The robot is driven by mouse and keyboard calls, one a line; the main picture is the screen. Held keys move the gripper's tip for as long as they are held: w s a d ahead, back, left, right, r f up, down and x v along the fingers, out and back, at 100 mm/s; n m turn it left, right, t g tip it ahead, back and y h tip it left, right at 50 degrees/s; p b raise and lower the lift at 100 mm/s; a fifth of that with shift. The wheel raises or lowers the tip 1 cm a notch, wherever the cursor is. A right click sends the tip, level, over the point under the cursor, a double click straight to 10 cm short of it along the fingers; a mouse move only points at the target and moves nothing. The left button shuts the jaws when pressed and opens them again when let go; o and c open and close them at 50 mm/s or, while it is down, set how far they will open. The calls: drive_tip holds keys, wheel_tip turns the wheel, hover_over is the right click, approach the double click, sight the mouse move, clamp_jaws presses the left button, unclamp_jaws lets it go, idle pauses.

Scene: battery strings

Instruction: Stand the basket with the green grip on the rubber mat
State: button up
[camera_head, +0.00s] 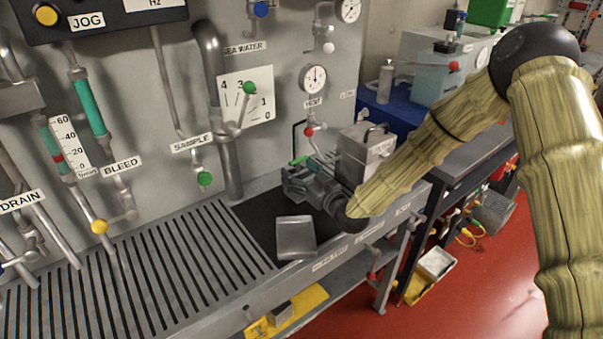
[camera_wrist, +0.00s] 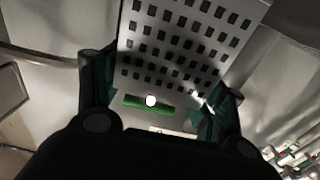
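The basket shows in the wrist view as a pale metal sheet with rows of square holes (camera_wrist: 185,40). Its green grip (camera_wrist: 140,103) lies between my fingers, with a gap visible at each side. In the head view a green bar (camera_head: 300,160), apparently this grip, shows just beyond my gripper (camera_head: 297,180); the basket's body is largely hidden there. My gripper looks open, its fingers either side of the grip. The dark rubber mat (camera_head: 257,218) lies on the bench, below and in front of my gripper.
A shallow metal tray (camera_head: 295,237) sits on the mat's front part. A steel box with a handle (camera_head: 366,152) stands right of my gripper. A slatted drain grid (camera_head: 175,265) lies left of the mat. Pipes, valves and a gauge (camera_head: 313,79) line the panel behind.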

drive_tip(key=shift+o, duration=0.4)
drive_tip(key=shift+s+f, duration=0.35)
drive_tip(key=shift+f, duration=0.5)
drive_tip(key=shift+w+r+p, duration=0.15)
drive_tip(key=shift+r+p, duration=0.35)
drive_tip(key=shift+p, duration=0.1)
drive_tip(key=v, duration=0.3)
drive_tip(key=b+v, duration=0.1)
drive_tip(key=v, duration=0.3)
drive_tip(key=r+b+v, duration=0.1)
drive_tip(key=v, duration=0.3)
drive_tip(key=shift+d, duration=0.3)
